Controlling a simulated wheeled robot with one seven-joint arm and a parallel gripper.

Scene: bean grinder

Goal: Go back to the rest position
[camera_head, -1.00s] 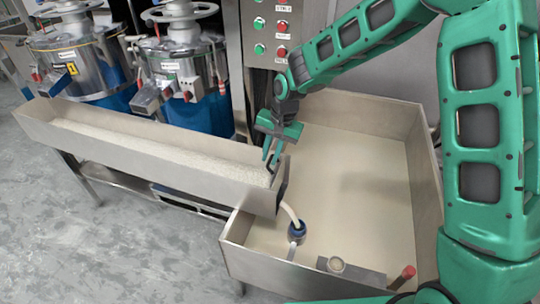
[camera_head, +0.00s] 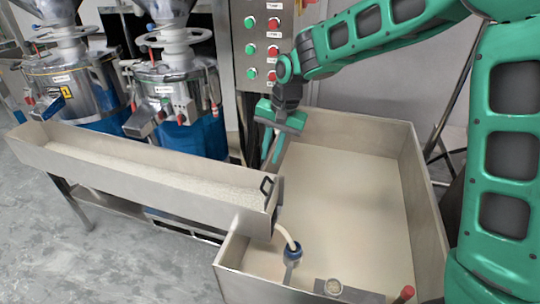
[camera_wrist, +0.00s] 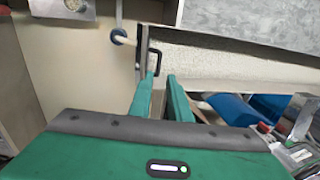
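My gripper (camera_head: 272,146) is green and points down above the right end of the long metal trough (camera_head: 130,166). Its two fingers are parted and nothing shows between them. In the wrist view the gripper (camera_wrist: 161,80) also shows a gap between the fingers. A small black handle (camera_head: 267,186) stands at the trough's right end, below and apart from the fingertips. The handle also shows in the wrist view (camera_wrist: 156,62), just beyond the fingertips.
A large metal bin (camera_head: 350,190) of pale liquid or powder lies right of the trough, with a hose (camera_head: 289,234) at its front. Grinding machines (camera_head: 178,85) stand behind the trough. A button panel (camera_head: 262,45) is close behind my gripper.

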